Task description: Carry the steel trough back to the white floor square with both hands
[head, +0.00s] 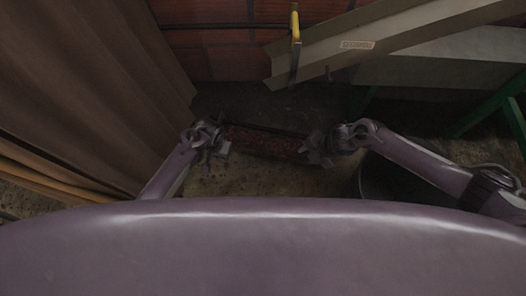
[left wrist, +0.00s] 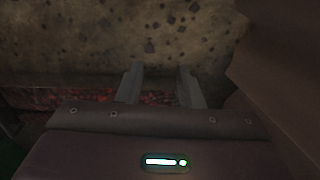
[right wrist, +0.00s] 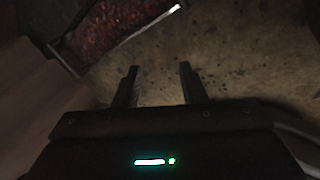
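The steel trough (head: 265,142) is a long dark box with dark red contents, lying crosswise between my two grippers in the head view. It shows along the left in the left wrist view (left wrist: 55,98) and at upper left in the right wrist view (right wrist: 105,22). My left gripper (head: 222,148) is at its left end, fingers apart; red contents show between and behind the fingers. My right gripper (head: 316,152) is by its right end, fingers apart with bare floor showing between them. Neither gripper visibly clamps it. I cannot make out the white floor square.
A brown curtain (head: 95,85) hangs close on the left. A brick wall (head: 205,52) is behind. A sloping board (head: 400,28) with a yellow clamp (head: 295,28) and a green-legged table (head: 490,115) stand right. A dark round tub (head: 372,185) is under my right arm.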

